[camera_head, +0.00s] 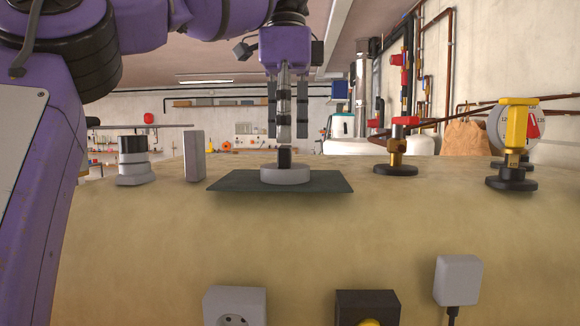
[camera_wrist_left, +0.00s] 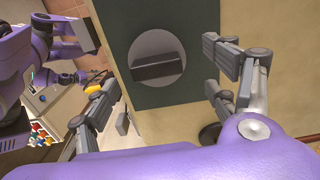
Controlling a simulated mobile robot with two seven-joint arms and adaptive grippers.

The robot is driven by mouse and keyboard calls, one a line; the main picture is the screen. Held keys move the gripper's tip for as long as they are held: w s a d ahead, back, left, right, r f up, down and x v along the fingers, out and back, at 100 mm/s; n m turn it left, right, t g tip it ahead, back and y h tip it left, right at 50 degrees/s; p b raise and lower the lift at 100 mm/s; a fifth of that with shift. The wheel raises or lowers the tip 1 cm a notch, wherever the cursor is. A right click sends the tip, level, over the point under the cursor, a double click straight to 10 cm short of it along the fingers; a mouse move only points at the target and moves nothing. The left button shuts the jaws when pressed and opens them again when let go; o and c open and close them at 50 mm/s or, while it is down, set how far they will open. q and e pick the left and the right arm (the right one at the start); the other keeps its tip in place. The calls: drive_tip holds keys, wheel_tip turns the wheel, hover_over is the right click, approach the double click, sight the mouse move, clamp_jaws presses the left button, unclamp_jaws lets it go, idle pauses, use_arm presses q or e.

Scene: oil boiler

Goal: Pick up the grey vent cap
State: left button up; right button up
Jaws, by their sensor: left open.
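A round grey disc with a black upright handle, which looks like the grey vent cap (camera_head: 285,175), sits on a dark green plate (camera_head: 225,183) on top of the tan boiler. In the left wrist view the cap (camera_wrist_left: 148,45) shows from above, with the black bar across it. My left gripper (camera_head: 287,136) points straight down above the cap, open and empty. Its fingertips are a little above the black handle and apart from it. In the left wrist view its fingers stand either side of the cap. I cannot make out my right gripper.
A grey block (camera_head: 194,156) and a black-and-grey stepped piece (camera_head: 133,163) stand left of the plate. A red-handled valve (camera_head: 396,150) and a yellow fitting (camera_head: 514,130) with a gauge stand to the right.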

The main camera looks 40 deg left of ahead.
sight(282, 147)
use_arm(q)
drive_tip(key=shift+s+f, duration=0.15)
drive_tip(key=shift+s, duration=0.1)
drive_tip(key=f, duration=0.2)
drive_tip(key=f+p, duration=0.1)
drive_tip(key=shift+s+d+f, duration=0.1)
drive_tip(key=shift+s+f, duration=0.3)
drive_tip(key=shift+w+f, duration=0.15)
drive_tip(key=shift+f, duration=0.15)
drive_tip(key=c, duration=1)
drive_tip(key=shift+c, duration=0.5)
use_arm(e)
drive_tip(key=shift+w+a+r, duration=0.1)
drive_tip(key=shift+r, duration=0.6)
drive_tip(key=shift+w+r, duration=0.1)
